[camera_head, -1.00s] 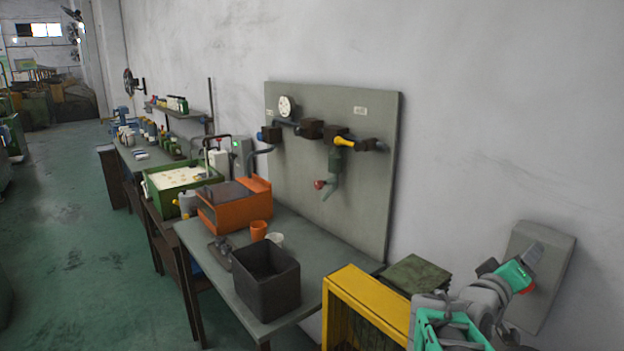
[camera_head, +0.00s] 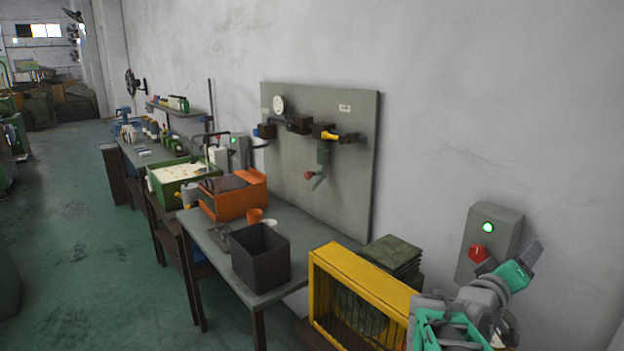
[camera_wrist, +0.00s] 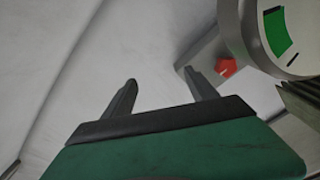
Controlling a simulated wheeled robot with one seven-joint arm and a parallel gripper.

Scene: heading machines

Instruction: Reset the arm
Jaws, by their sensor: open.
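My arm stands at the lower right of the head view, with my gripper (camera_head: 532,258) raised near the wall. In the wrist view the two dark fingers of my gripper (camera_wrist: 160,90) are apart, with nothing between them. A grey control box (camera_head: 505,222) with a lit green lamp (camera_head: 488,227) and a red button (camera_head: 477,253) is on the wall behind my gripper, partly covered by it. In the wrist view the red button (camera_wrist: 226,67) shows beyond the right finger. I cannot tell the exact gap, and no contact shows.
A yellow mesh crate (camera_head: 362,268) and a stack of dark green pieces (camera_head: 393,256) sit left of my arm. A table (camera_head: 213,240) holds a dark bin (camera_head: 262,257) and an orange container (camera_head: 238,203). Green floor (camera_head: 80,250) is open at left.

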